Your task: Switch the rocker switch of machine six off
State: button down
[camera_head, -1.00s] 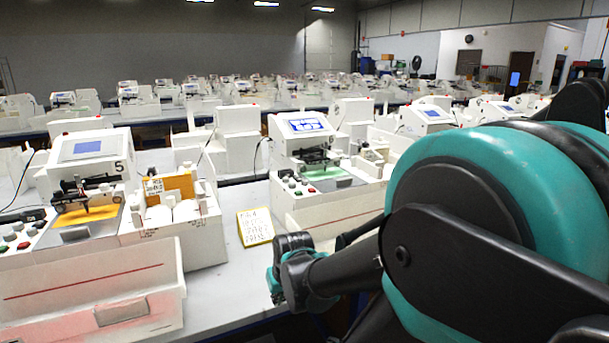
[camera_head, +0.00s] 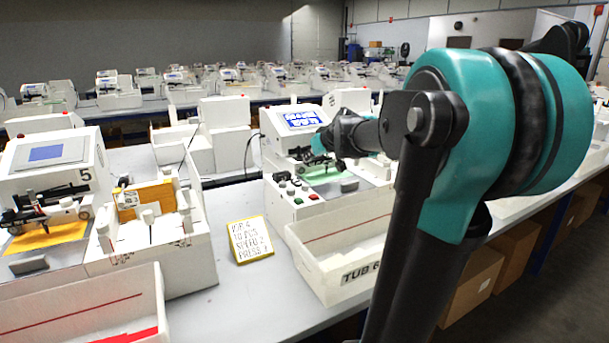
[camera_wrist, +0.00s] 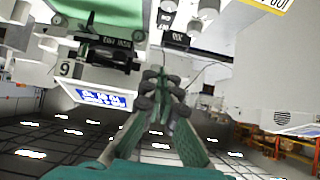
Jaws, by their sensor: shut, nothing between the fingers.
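Machine six (camera_head: 280,152) is the white plotter with a lit blue screen (camera_head: 302,120) in the middle of the head view. In the wrist view, which is upside down, its "6" label (camera_wrist: 65,69), its screen (camera_wrist: 103,99) and its green bed (camera_wrist: 105,14) show at upper left. I cannot make out the rocker switch for certain in either view. My gripper (camera_wrist: 161,77) is shut and empty, its fingers together in the wrist view beside the machine's screen and pen carriage (camera_wrist: 105,50). In the head view my forearm reaches over the machine's right side and hides part of it.
A white tub labelled "TUB 6" (camera_head: 325,262) stands in front of machine six. A yellow-edged note card (camera_head: 250,240) lies to its left. Machine five (camera_head: 50,165) stands further left, with another tub (camera_head: 80,305) in front. Open floor lies at right.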

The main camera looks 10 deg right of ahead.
send_over(295, 180)
jog(key=s+d, duration=0.1)
jog(key=s, duration=0.2)
notch_tip(295, 180, down, 6)
jog(key=shift+r, duration=0.2)
jog(key=f, duration=0.1)
jog(key=w+f, duration=0.1)
jog(key=f, duration=0.1)
jog(key=shift+a, duration=0.15)
jog(key=shift+f, duration=0.7)
jog(key=shift+w, duration=0.1)
jog(key=shift+w+a+f+g, duration=0.1)
jog(key=shift+f+g, duration=0.1)
jog(key=shift+g, duration=0.1)
jog(key=shift+w+a+r, duration=0.15)
jog(key=shift+w, duration=0.25)
jog(key=shift+w+a+r, duration=0.1)
jog(key=shift+w, duration=0.25)
